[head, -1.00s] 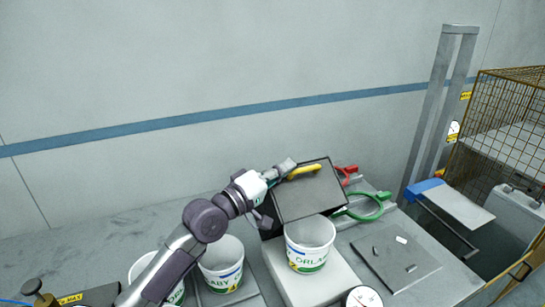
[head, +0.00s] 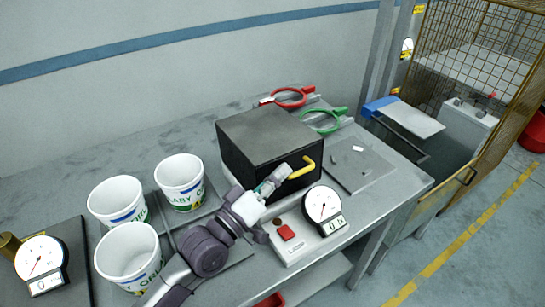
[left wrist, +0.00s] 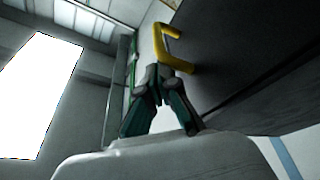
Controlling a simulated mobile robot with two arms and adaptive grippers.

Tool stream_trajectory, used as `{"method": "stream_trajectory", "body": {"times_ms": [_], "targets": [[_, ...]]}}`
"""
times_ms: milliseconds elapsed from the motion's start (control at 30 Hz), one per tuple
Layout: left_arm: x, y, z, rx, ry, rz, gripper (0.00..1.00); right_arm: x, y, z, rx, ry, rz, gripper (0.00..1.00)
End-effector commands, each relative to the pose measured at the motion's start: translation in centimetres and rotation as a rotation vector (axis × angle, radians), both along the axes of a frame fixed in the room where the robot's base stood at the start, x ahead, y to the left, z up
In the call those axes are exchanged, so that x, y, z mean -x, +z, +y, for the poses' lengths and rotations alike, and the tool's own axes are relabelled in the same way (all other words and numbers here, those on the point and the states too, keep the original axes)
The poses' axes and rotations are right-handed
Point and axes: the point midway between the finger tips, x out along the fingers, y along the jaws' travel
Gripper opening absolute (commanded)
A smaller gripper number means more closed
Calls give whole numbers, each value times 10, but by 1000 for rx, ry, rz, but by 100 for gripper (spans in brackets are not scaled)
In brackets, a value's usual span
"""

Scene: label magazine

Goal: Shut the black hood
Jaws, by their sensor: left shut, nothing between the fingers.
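The black hood (head: 262,135) is a box with a flat, level top and its front face down, on the bench. Its yellow handle (head: 304,168) sticks out from the front face. My left gripper (head: 284,171) is shut and empty, in front of the front face, just left of the handle. In the left wrist view the shut fingers (left wrist: 158,82) are close to the handle (left wrist: 163,45), beside the hood's dark face (left wrist: 235,50); I cannot tell whether they touch. The inside of the hood is hidden. My right gripper is not in view.
White buckets (head: 180,182), (head: 115,203) and (head: 130,258) stand at left. A box with a dial gauge (head: 322,204) and red button (head: 286,232) is in front of the hood. Red clamp (head: 290,97), green clamp (head: 325,120) and a grey plate (head: 360,165) lie behind and right.

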Motion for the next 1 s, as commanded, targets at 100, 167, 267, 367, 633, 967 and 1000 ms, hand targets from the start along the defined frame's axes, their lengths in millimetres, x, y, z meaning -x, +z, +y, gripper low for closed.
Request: {"method": "stream_trajectory", "body": {"times_ms": [100,167,267,367,633,967,1000], "targets": [[6,-17,-4,1,0,1,0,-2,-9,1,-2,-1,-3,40],[8,-22,-6,1,-1,2,0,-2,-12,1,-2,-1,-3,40],[11,-28,-7,1,0,1,0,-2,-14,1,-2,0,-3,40],[12,-32,-9,0,-1,3,0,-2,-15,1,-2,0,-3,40],[14,-39,-10,-7,-5,14,0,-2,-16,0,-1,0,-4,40],[13,-37,-10,-8,-5,16,0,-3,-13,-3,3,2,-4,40],[13,-34,-10,-8,-4,15,0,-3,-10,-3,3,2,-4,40]]}}
